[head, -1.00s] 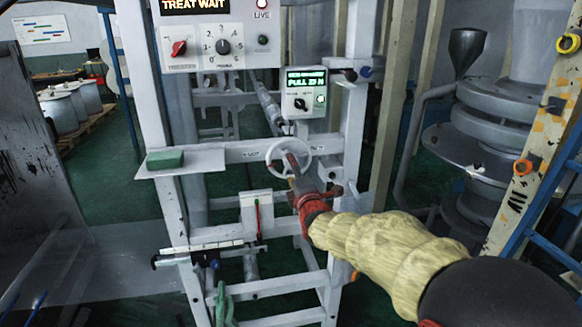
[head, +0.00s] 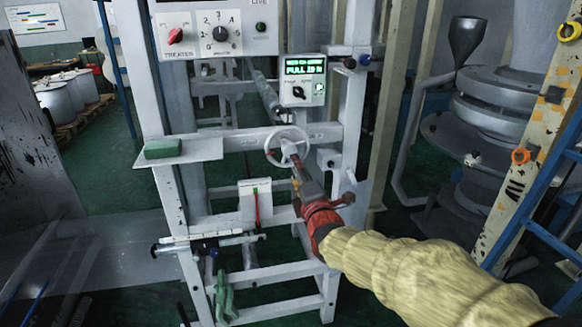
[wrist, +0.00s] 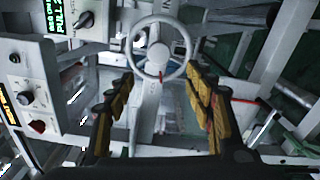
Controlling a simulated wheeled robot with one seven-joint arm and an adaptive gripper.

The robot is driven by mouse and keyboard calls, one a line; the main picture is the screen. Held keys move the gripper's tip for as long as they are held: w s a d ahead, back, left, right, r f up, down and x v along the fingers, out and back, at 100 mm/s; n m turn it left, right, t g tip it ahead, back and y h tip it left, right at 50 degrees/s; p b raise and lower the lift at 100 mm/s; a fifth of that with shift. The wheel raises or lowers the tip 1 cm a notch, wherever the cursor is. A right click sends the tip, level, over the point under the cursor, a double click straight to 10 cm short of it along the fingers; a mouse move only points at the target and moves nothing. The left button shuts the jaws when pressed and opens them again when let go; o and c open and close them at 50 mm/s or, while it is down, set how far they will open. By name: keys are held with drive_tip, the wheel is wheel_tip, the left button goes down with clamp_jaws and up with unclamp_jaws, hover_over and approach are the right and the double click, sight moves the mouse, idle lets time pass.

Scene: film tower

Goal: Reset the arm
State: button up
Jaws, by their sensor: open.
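My gripper (wrist: 160,110) is open in the wrist view, its two yellow-padded fingers apart with nothing between them. A white handwheel (wrist: 159,22) with a central hub stands just beyond the fingertips, and I see a gap between them and its rim. In the head view my arm, with a red wrist and a cream sleeve, reaches in from the lower right. There the handwheel (head: 272,158) sits on the crossbar of the white frame, partly covered by my gripper (head: 297,172). Whether they touch cannot be told from the head view.
A small control box (head: 302,97) with a green display is above the handwheel, and a larger panel (head: 215,35) with knobs is at upper left. A green block (head: 164,149) lies on a white shelf. A blue ladder (head: 540,180) and grey machinery (head: 490,120) stand at right.

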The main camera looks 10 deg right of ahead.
wheel_tip(320, 180, down, 10)
drive_tip(key=s+m+g, duration=0.3)
drive_tip(key=m+g, duration=0.1)
drive_tip(key=m, duration=0.2)
drive_tip(key=s+f+m+g, duration=0.5)
drive_tip(key=s+f+m, duration=0.1)
drive_tip(key=s, duration=0.4)
drive_tip(key=s+r+m+g, duration=0.1)
drive_tip(key=s+m, duration=0.3)
drive_tip(key=s, duration=0.8)
drive_tip(key=s+r+m+g, duration=0.2)
drive_tip(key=s+r+m, duration=0.1)
drive_tip(key=s, duration=1)
drive_tip(key=shift+s+d+r+m, duration=0.2)
drive_tip(key=shift+r+m, duration=0.2)
drive_tip(key=shift+m, duration=0.3)
idle(2.3)
